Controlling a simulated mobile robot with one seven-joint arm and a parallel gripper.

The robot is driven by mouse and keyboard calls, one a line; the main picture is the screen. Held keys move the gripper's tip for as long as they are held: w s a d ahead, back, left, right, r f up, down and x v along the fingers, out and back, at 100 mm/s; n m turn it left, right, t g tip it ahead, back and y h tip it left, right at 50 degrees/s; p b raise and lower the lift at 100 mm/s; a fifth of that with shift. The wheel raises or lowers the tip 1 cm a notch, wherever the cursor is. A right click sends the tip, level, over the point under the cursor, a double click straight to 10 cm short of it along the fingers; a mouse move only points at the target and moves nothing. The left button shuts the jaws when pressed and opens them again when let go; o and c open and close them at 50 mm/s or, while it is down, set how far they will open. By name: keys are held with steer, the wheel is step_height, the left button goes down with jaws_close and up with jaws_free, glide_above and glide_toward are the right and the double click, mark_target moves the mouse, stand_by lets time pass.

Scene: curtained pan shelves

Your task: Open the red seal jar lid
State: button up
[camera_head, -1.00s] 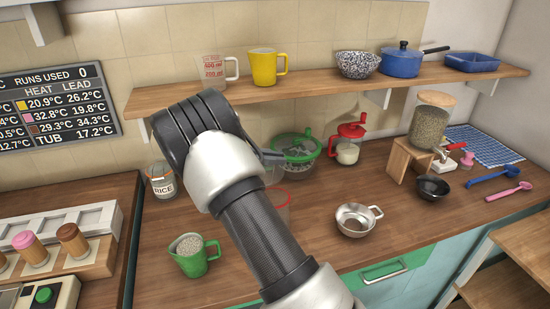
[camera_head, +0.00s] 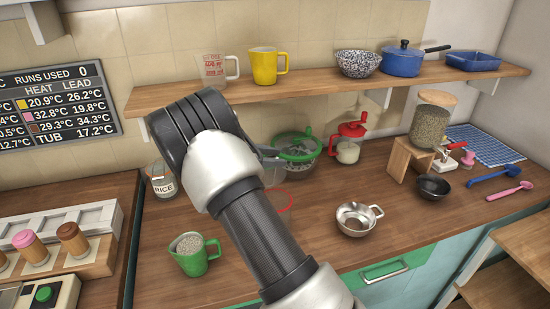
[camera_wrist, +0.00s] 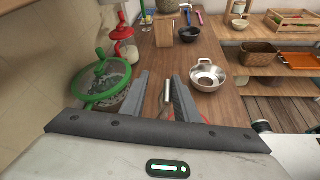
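Only the right part of the ring shows there. In the wrist view, a thin metal piece (camera_wrist: 167,92) shows between my fingers, with a bit of red near it at the finger bases. My gripper (camera_wrist: 160,85) has its two fingers apart, one either side of that metal piece. I cannot tell whether either finger touches it.
A green-lidded spinner bowl (camera_head: 297,150) stands close by, left of my fingers in the wrist view. A metal strainer cup (camera_head: 355,218) is to the right. A red-topped container (camera_head: 348,145) stands behind. A green cup (camera_head: 193,253) is at front left. A shelf (camera_head: 320,88) runs above.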

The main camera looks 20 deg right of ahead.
steer(key=b+v, duration=0.1)
steer(key=v, duration=1.5)
steer(key=shift+a+b, duration=0.3)
steer(key=shift+b, duration=0.1)
